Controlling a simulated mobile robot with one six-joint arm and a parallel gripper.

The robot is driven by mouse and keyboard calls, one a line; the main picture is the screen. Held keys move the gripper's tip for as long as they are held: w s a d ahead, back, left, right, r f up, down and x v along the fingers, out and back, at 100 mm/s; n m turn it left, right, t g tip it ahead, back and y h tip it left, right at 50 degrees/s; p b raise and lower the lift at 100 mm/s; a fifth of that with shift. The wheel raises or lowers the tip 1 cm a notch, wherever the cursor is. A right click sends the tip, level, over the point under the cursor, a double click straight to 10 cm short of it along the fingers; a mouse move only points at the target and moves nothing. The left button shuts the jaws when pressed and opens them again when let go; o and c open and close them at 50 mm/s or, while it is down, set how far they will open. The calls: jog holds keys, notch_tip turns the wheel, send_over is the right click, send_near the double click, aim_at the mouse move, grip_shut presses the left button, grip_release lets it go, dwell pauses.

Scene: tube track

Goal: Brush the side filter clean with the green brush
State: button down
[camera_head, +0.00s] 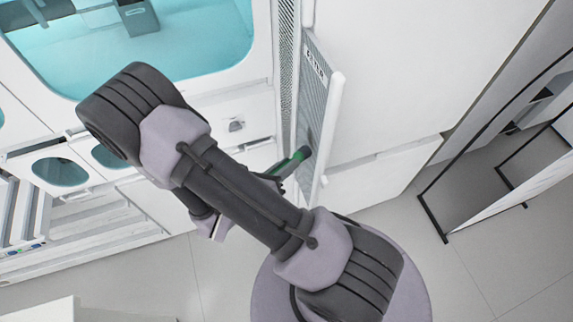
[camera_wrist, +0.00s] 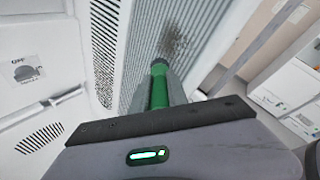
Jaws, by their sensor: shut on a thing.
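The side filter (camera_head: 314,98) is a grey ridged panel in a white frame on the side of the white machine. It also shows in the wrist view (camera_wrist: 145,42), with a dark speckled patch of dirt (camera_wrist: 178,42) on its ridges. My gripper (camera_wrist: 158,90) is shut on the green brush (camera_wrist: 159,92), whose dark end points at the filter just below the dirt patch. In the head view the green brush (camera_head: 289,164) lies close in front of the filter's lower part. I cannot tell whether it touches. My arm hides most of my gripper there.
A perforated grille (camera_wrist: 106,45) stands left of the filter. A white panel with an OFF knob (camera_wrist: 27,72) and a handle is further left. A black-framed glass structure (camera_head: 490,170) stands at the right. Pale floor (camera_head: 480,265) lies clear between.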

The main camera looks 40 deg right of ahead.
jog(key=shift+r+p, duration=0.55)
jog(key=shift+r, duration=0.25)
jog(key=shift+r+p, duration=0.55)
jog(key=shift+r, duration=0.05)
jog(key=shift+r, duration=0.1)
jog(key=shift+r+p, duration=1.5)
jog(key=shift+r, duration=0.2)
jog(key=shift+f+b, duration=1.45)
jog(key=shift+f, duration=0.4)
jog(key=shift+r, duration=0.1)
